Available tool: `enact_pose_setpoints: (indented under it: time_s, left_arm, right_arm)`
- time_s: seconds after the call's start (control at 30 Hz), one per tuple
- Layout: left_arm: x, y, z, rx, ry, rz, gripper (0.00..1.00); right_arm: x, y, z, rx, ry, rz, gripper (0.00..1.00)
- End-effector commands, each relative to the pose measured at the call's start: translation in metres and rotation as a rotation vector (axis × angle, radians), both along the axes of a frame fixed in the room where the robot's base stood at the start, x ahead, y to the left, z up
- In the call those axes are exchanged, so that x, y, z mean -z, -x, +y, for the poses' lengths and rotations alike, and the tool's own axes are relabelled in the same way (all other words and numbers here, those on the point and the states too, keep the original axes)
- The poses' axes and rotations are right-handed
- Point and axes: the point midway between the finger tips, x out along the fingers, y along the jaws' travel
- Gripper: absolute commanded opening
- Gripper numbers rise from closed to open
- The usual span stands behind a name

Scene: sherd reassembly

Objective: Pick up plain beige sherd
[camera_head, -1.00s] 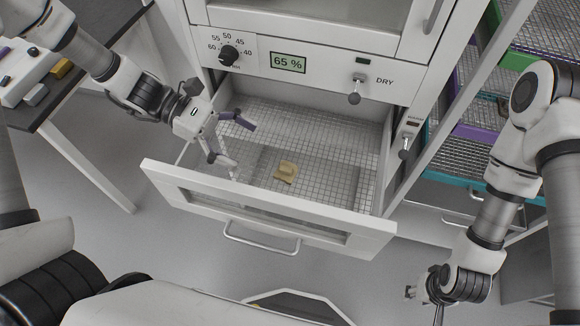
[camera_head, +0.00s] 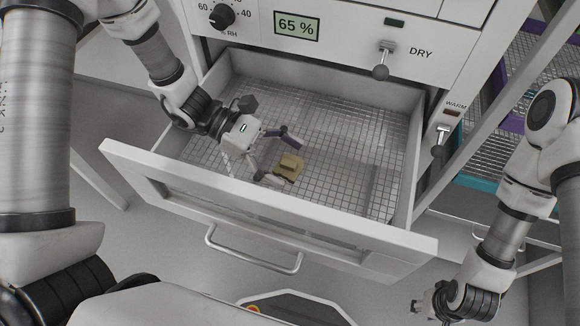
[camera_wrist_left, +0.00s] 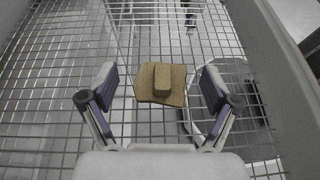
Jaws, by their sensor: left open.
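The plain beige sherd (camera_head: 289,164) lies on the wire mesh floor of the open drawer. In the left wrist view the sherd (camera_wrist_left: 149,87) is a flat tan piece with a raised block on top. My left gripper (camera_head: 282,157) is inside the drawer, just left of the sherd. In the left wrist view its open fingers (camera_wrist_left: 158,90) stand on either side of the sherd, with a gap on each side. My right gripper (camera_head: 425,310) hangs outside the drawer at the lower right, too small to judge its fingers.
The drawer's front wall (camera_head: 260,205) and side walls surround the mesh floor. The cabinet above carries a dial (camera_head: 222,16), a 65 % display (camera_head: 296,25) and a DRY lever (camera_head: 382,62). Bare mesh lies to the right of the sherd. Wire shelves (camera_head: 528,70) stand at right.

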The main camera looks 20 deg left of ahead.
Motion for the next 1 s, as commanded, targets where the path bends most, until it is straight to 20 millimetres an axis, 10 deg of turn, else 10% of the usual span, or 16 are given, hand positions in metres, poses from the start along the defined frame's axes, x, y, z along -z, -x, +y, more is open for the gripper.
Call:
enact_pose_setpoints:
  time_s: [0.17, 0.4, 0.77, 1.0]
  left_arm:
    - [0.0, 0.0, -0.001, -0.001, 0.001, 0.0, 0.88]
    - [0.0, 0.0, 0.0, -0.001, 0.0, 0.0, 0.21]
    - [-0.007, 0.0, 0.0, 0.0, 0.0, -0.002, 0.2]
    - [-0.062, -0.001, 0.0, -0.001, 0.002, -0.006, 0.2]
  right_arm:
    - [0.0, 0.0, 0.0, 0.0, 0.0, 0.0, 0.4]
    - [0.0, 0.0, 0.0, 0.0, 0.0, 0.0, 0.4]
    - [-0.003, 0.0, 0.0, 0.0, 0.0, 0.0, 0.4]
    - [-0.018, 0.0, 0.0, 0.0, 0.0, 0.0, 0.4]
